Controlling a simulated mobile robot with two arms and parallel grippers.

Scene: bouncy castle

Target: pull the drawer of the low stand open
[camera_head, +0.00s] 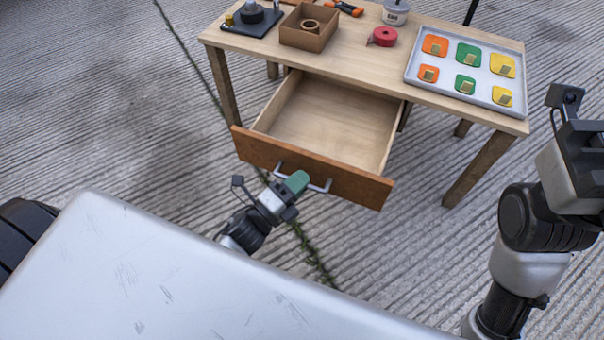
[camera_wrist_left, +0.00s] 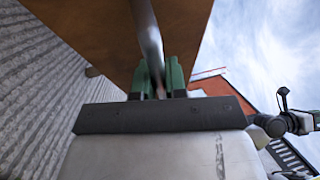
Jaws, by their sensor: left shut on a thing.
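The low stand (camera_head: 350,58) is a light wooden table with legs. Its drawer (camera_head: 333,118) is pulled far out toward me, and its inside is bare. The drawer has a brown front (camera_head: 347,186) with a metal bar handle (camera_head: 318,187). My left gripper (camera_head: 296,183) is at the handle, with its green fingers around the bar. In the left wrist view the green fingers (camera_wrist_left: 158,80) close on the grey handle bar (camera_wrist_left: 149,38), in front of the brown drawer front (camera_wrist_left: 95,28). My right arm shows at the right edge, but its gripper's fingers are out of view.
On the stand top are a cardboard box (camera_head: 309,39), a red tape measure (camera_head: 383,36), a white tub (camera_head: 395,12), a black device (camera_head: 252,18) and a tray (camera_head: 427,77) with orange, green and yellow patches. Grey ribbed ground (camera_head: 130,110) surrounds the stand.

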